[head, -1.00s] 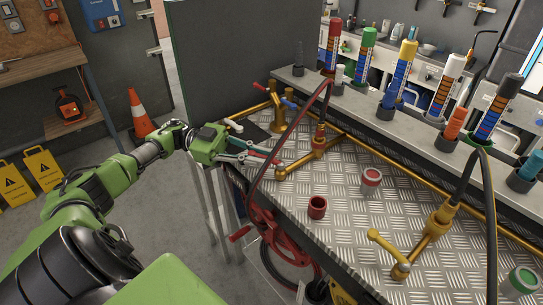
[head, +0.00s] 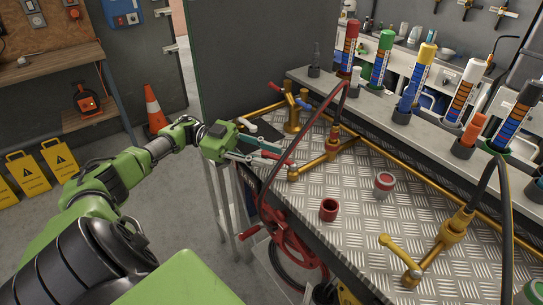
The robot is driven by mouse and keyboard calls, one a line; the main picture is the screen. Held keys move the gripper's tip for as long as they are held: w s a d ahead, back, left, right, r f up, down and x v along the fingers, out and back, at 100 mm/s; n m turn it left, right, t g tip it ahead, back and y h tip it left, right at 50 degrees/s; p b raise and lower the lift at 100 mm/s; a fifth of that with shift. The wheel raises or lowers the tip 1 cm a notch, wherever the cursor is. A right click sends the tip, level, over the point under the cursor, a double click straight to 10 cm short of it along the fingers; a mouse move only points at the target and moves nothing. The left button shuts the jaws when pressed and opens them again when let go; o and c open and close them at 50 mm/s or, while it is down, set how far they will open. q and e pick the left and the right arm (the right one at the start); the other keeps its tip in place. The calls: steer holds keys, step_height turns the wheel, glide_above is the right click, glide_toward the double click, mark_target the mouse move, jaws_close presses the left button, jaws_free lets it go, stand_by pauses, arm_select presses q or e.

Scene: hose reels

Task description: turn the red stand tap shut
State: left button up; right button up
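The red stand tap (head: 333,143) is a brass standpipe on the left part of the checker-plate bench, with a dark red hose (head: 318,125) rising from it and curving down over the front edge. Its brass arm reaches towards the front left and ends in a rounded tip. A small red bar, which looks like its lever (head: 284,162), lies by my gripper's fingertips. My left gripper (head: 279,156) has its fingers apart, level with the bench edge, close to this red bar. Whether it touches the bar I cannot tell. My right gripper is not in view.
A brass tap with red and blue levers (head: 292,110) stands behind my gripper. A yellow-brass tap (head: 440,240) stands at the right. A red cup (head: 328,209) and a red-and-white can (head: 384,184) stand on the bench. A red hose reel (head: 285,230) hangs at the front edge.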

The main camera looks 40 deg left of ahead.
arm_select(q)
steer(key=v, duration=0.6)
steer(key=shift+a, duration=0.1)
